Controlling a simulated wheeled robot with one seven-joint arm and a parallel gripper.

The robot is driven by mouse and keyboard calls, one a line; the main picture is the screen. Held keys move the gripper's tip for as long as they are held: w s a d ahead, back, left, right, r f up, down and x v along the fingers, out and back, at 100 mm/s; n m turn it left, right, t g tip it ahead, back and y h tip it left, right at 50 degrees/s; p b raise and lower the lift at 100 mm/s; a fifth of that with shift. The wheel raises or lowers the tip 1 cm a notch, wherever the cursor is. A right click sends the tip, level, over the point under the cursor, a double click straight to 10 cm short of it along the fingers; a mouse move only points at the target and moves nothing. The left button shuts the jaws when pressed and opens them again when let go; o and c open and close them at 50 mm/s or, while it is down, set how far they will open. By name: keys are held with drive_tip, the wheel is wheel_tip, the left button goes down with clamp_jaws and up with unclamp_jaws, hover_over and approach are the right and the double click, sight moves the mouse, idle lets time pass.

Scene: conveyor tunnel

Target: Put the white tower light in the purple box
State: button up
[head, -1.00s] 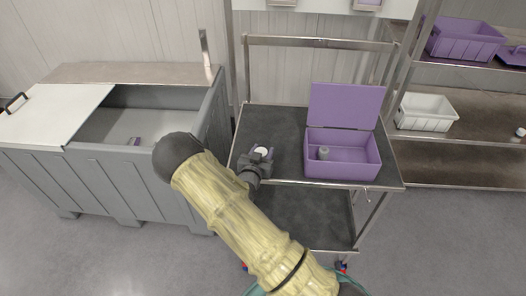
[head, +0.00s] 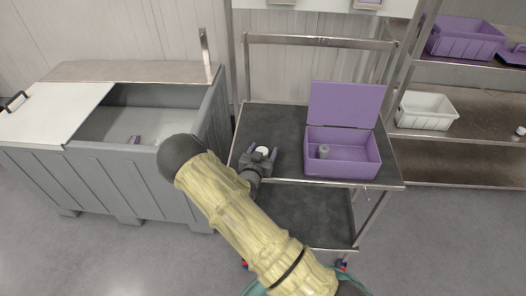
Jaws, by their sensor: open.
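The purple box (head: 342,169) stands on the right of the cart's top shelf with its hinged lid (head: 346,106) raised. A small grey cylinder (head: 324,151) stands inside it, towards the left. A small white round-topped thing (head: 262,150), which looks like the white tower light, is on the cart left of the box. My gripper (head: 262,152) is open, with its fingers on either side of this white thing. The gripper body hides its lower part, so I cannot tell whether it touches the shelf.
The dark cart top (head: 283,122) is clear between the gripper and the box. A grey bin (head: 105,180) with a partly open cover stands left. A rack at right holds a white crate (head: 428,112) and a purple crate (head: 466,42).

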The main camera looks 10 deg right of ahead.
drive_tip(key=shift+r, duration=0.2)
drive_tip(key=b+v, duration=0.2)
drive_tip(key=v, duration=1)
idle(0.4)
